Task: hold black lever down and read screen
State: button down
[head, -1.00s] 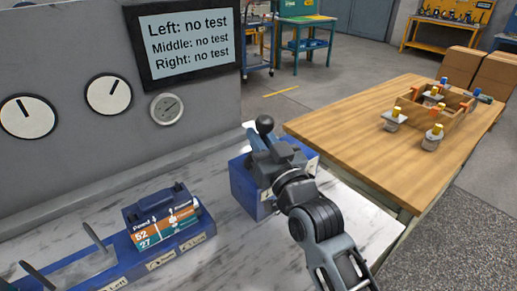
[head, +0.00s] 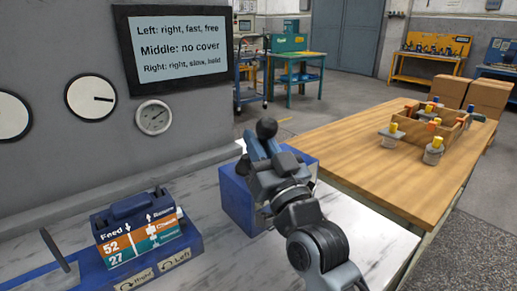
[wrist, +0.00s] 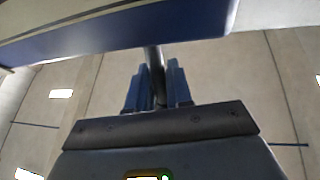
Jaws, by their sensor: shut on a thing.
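The black lever has a round black knob (head: 266,128) above the blue box (head: 236,200) on the bench. My gripper (head: 262,150) is shut on the lever, with its blue fingers just below the knob. In the wrist view the dark lever shaft (wrist: 155,62) runs between the two fingers. The lever's exact tilt is hard to tell. The wall screen (head: 178,48) reads "Left: right, fast, free", "Middle: no cover" and, in smaller print, "Right: right, slow, hold".
Two white dials, one whole (head: 91,98), and a small gauge (head: 153,118) are on the grey panel. A blue unit with a labelled block (head: 136,232) lies at the left. A wooden table (head: 350,157) with a parts crate (head: 436,140) stands at the right.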

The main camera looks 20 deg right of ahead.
jog(key=c, duration=1.1)
grip_release()
jog(key=shift+c, duration=0.2)
jog(key=shift+s, duration=0.1)
jog(key=v, duration=0.7)
jog(key=shift+s+f, duration=0.2)
jog(key=shift+s, duration=0.15)
